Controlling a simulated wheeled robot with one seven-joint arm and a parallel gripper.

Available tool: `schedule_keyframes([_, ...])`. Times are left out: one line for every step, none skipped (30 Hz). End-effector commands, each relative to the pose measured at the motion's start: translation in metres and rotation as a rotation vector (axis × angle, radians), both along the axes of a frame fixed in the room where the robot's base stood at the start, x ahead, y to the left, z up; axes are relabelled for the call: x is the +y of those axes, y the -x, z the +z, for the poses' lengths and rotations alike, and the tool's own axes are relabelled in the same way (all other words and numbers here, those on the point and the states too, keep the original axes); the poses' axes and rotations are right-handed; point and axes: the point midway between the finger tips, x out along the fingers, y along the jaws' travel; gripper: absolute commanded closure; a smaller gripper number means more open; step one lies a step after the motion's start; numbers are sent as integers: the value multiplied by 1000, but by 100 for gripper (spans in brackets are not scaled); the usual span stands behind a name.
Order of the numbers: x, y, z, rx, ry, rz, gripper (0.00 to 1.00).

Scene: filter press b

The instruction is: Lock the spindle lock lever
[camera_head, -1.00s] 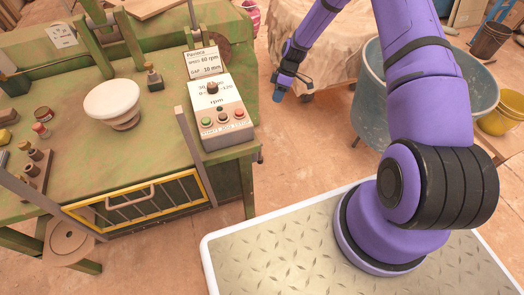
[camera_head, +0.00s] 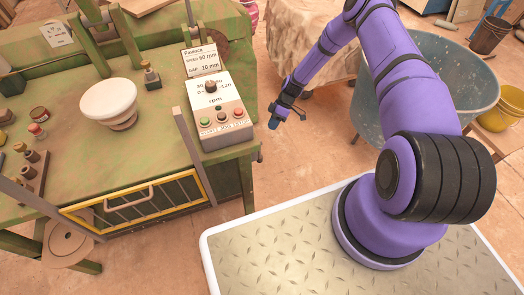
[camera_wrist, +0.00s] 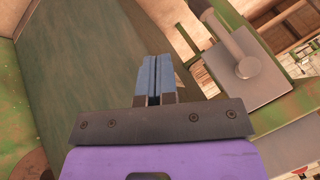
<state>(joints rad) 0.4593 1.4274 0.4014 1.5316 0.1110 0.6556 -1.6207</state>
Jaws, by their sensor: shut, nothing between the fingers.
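My gripper (camera_head: 287,113) is right of the control box in the head view, out past the bench's right end. In the wrist view my gripper (camera_wrist: 153,64) has its blue fingers together, with nothing held between them. A grey metal lever-like rod (camera_wrist: 226,40) with a round foot stands on a grey plate (camera_wrist: 250,92) at the upper right of the wrist view, apart from the fingers. It may be the spindle lock lever, but I cannot tell for sure. I cannot pick out the lever in the head view.
The green bench (camera_head: 75,110) carries the control box (camera_head: 218,110) with buttons and a knob, a white round-topped piece (camera_head: 108,98) and small bottles. A yellow-framed guard (camera_head: 140,205) is on its front.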

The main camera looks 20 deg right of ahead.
Motion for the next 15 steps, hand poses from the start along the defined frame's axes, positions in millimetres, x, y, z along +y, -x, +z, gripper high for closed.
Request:
schedule_keyframes([0, 0, 0, 0, 0, 0, 100])
schedule_keyframes([0, 0, -1, 0, 0, 0, 100])
schedule_keyframes([1, 1, -2, 1, 0, 0, 100])
schedule_keyframes([2, 1, -3, 1, 0, 0, 100])
schedule_keyframes([3, 2, -5, 2, -1, 1, 100])
schedule_keyframes([5, 3, -8, 2, 0, 0, 100])
schedule_keyframes([7, 4, -10, 3, 0, 1, 100])
schedule_keyframes([9, 5, -14, 4, -1, 1, 100])
schedule_keyframes([12, 7, -18, 3, 0, 1, 100])
schedule_keyframes([15, 8, -22, 3, 1, 2, 100])
schedule_keyframes([18, 9, -27, 3, 1, 2, 100])
schedule_keyframes([23, 11, -33, 3, -1, 2, 100])
schedule_keyframes([25, 12, -37, 3, -1, 2, 100])
schedule_keyframes([28, 14, -42, 3, 0, 2, 100])
schedule_keyframes([33, 16, -48, 3, 1, 2, 100])
